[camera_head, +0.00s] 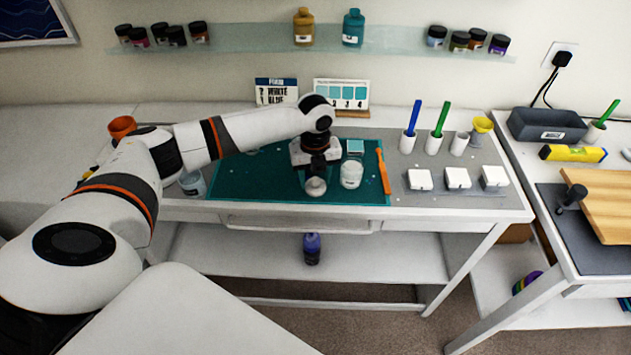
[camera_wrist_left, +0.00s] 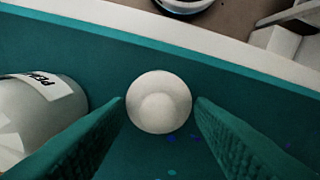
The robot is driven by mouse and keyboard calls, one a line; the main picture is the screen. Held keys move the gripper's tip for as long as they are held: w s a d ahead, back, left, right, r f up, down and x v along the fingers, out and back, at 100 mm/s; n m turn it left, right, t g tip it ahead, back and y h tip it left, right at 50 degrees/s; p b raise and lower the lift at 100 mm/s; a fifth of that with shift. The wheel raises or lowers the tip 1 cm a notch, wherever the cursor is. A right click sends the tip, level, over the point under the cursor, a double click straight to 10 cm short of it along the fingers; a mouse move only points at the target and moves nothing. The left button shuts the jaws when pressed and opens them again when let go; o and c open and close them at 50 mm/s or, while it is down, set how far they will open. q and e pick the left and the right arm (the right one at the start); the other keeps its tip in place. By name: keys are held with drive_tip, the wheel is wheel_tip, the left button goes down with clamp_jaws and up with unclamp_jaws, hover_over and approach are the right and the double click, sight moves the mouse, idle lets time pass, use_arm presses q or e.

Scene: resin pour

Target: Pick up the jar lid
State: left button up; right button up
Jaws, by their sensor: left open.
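The white round jar lid (camera_wrist_left: 160,102) rests on the teal mat (camera_wrist_left: 70,42) near its front edge. In the head view the lid (camera_head: 316,188) shows just below my left gripper (camera_head: 316,177). In the left wrist view my left gripper (camera_wrist_left: 159,103) is open, with one ribbed finger on each side of the lid and a small gap at both sides. How far down the fingertips reach is hard to tell. A white labelled jar (camera_head: 351,177) stands to the right of the lid; it also shows in the wrist view (camera_wrist_left: 35,115). My right gripper is not in view.
A clear cup (camera_head: 192,184) is left of the mat. White blocks (camera_head: 457,178) and cups with brushes (camera_head: 408,140) stand farther right.

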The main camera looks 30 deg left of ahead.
use_arm(q)
drive_tip(key=c, duration=1)
drive_tip(key=shift+c, duration=0.3)
drive_tip(key=shift+r, duration=0.1)
